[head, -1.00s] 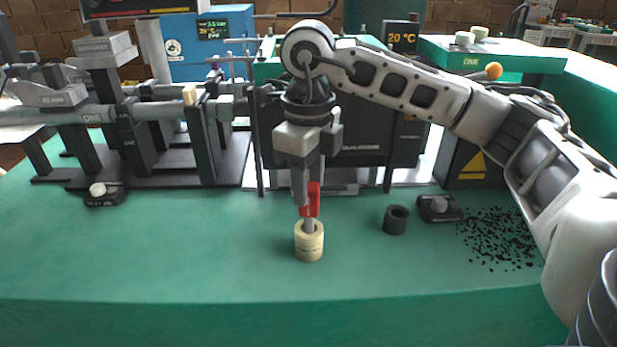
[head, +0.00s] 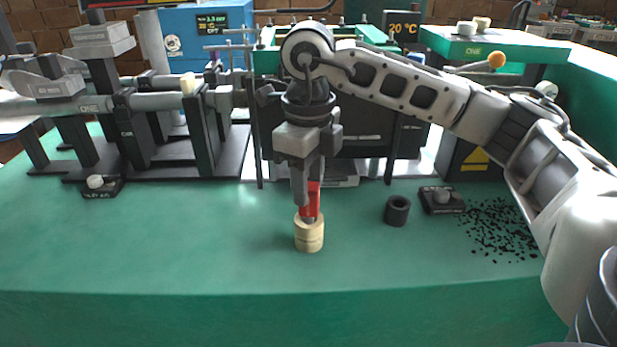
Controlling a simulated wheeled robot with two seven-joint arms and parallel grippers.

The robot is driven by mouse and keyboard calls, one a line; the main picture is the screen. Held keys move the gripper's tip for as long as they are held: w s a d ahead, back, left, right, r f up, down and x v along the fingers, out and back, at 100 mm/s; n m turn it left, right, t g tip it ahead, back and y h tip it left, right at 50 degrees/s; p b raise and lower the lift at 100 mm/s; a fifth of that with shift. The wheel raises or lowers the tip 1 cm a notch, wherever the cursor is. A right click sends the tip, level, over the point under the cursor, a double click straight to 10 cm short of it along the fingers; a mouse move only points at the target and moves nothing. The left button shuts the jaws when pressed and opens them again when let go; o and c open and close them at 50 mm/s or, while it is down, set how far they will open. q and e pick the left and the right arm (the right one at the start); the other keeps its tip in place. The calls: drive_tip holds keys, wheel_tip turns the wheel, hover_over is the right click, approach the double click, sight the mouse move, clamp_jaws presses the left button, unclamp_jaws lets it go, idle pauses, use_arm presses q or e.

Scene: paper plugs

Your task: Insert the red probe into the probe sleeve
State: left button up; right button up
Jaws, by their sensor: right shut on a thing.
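The red probe (head: 312,200) is upright, with a grey tip at its lower end. My right gripper (head: 308,196) is shut on the probe from above, with its fingers covering part of the red body. The probe sleeve (head: 309,236) is a cream cylinder standing on the green bench top (head: 200,250). The probe's lower end is at the sleeve's top opening, and most of the grey tip is hidden in it. I cannot tell how deep it sits. My left gripper does not show.
A black ring-shaped cylinder (head: 397,210) and a small black box with a knob (head: 441,199) stand to the right, beside scattered black granules (head: 498,228). A black rail apparatus (head: 150,130) is at the back left. The bench front is clear.

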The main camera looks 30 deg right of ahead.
drive_tip(key=shift+f, duration=0.35)
drive_tip(key=o, duration=1.2)
drive_tip(key=shift+r, duration=0.1)
drive_tip(key=shift+r+p, duration=1.9)
drive_tip(key=shift+r, duration=0.8)
drive_tip(key=shift+r, duration=0.1)
